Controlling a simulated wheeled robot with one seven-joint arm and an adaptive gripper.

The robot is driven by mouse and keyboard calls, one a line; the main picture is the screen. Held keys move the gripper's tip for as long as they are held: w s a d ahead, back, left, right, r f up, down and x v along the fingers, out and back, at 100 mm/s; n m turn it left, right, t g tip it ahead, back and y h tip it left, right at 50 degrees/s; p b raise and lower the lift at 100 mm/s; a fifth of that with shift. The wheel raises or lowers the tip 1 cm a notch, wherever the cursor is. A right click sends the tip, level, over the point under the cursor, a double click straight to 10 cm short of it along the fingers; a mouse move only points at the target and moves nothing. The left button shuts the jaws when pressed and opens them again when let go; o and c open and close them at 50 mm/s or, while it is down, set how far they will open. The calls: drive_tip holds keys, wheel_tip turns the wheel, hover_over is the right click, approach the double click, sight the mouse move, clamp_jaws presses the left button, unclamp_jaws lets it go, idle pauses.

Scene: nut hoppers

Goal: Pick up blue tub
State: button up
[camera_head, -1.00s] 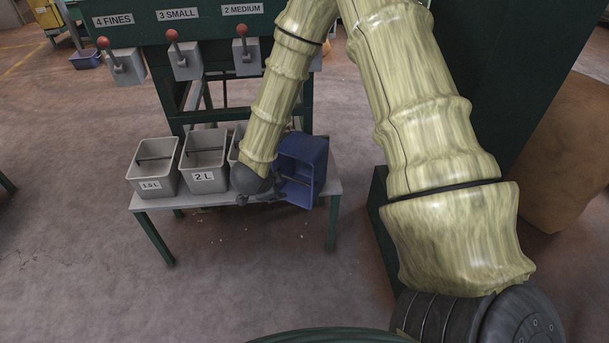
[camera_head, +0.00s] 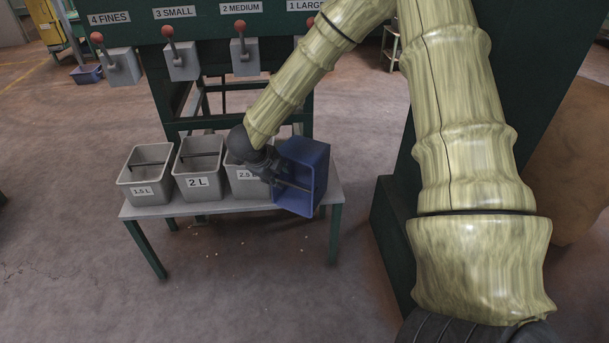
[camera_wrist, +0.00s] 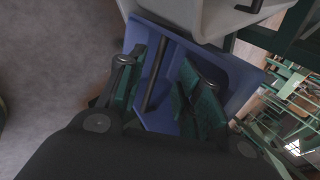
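The blue tub (camera_head: 315,180) is at the right end of the low bench, tilted over with its open side facing left toward my gripper. A dark bar crosses its mouth. My gripper (camera_head: 280,178) is at that open side. In the wrist view the blue tub (camera_wrist: 225,75) fills the middle, with its bar (camera_wrist: 158,78) between the two fingers of my gripper (camera_wrist: 160,90). The fingers stand apart, with gaps showing on both sides of the bar. Whether a finger touches the tub is hidden.
Grey tubs marked 1.5 L (camera_head: 148,190), 2 L (camera_head: 197,182) and 2.5 (camera_head: 240,188) stand left of the blue tub, the last close beside my gripper. The bench (camera_head: 185,209) has little bare top. Hopper levers (camera_head: 240,50) hang above.

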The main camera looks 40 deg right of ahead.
sight(283, 181)
drive_tip(key=shift+b+x, duration=1.15)
drive_tip(key=shift+x, duration=2.3)
drive_tip(key=shift+s+a, duration=0.1)
clamp_jaws()
